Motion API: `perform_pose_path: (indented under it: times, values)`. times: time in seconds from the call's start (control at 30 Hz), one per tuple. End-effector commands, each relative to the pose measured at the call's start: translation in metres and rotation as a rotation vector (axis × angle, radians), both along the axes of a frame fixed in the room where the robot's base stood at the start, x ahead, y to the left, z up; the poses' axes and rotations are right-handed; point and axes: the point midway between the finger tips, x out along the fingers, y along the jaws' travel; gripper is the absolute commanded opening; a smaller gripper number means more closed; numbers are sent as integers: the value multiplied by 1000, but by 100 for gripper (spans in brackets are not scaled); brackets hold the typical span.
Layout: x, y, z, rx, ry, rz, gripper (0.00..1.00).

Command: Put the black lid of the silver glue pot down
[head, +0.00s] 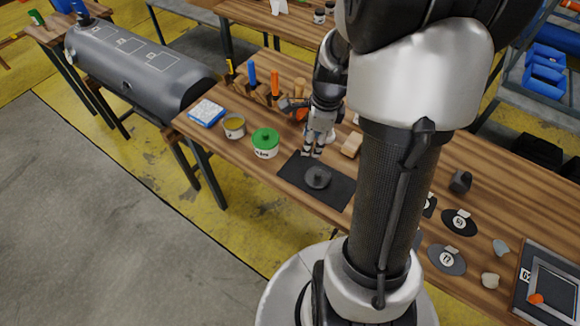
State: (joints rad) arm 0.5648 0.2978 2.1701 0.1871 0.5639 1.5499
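The black lid (318,179), round with a knob on top, lies on a dark rectangular mat (338,192) near the front edge of the wooden table. My gripper (312,154) points down just behind and above the lid. Its two fingers stand apart with a small gap between them, and I see nothing held. The silver glue pot (235,130) stands open at the left, with yellow-brown content showing. A white pot with a green lid (265,145) stands between the silver pot and the mat.
A blue-and-white box (206,112) lies at the left table end. Several upright coloured-handled tools (252,80) stand behind the pots. A wooden block (351,145) lies right of my gripper. Numbered dark patches (459,222) and a framed tray (520,295) lie further right.

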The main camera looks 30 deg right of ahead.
Motion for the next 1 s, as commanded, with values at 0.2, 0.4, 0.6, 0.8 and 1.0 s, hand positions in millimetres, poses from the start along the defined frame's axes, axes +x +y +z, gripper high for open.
perform_pose_path:
  times: [0.2, 0.4, 0.6, 0.8, 1.0]
  values:
    - [-23, 92, 98, -187, -93, 800, 40]
    - [-76, 156, 149, -389, -144, 1498, 40]
    - [-124, 186, 167, -565, -163, 1993, 40]
    - [-142, 192, 169, -636, -160, 2177, 40]
    - [-142, 193, 170, -637, -159, 2185, 40]
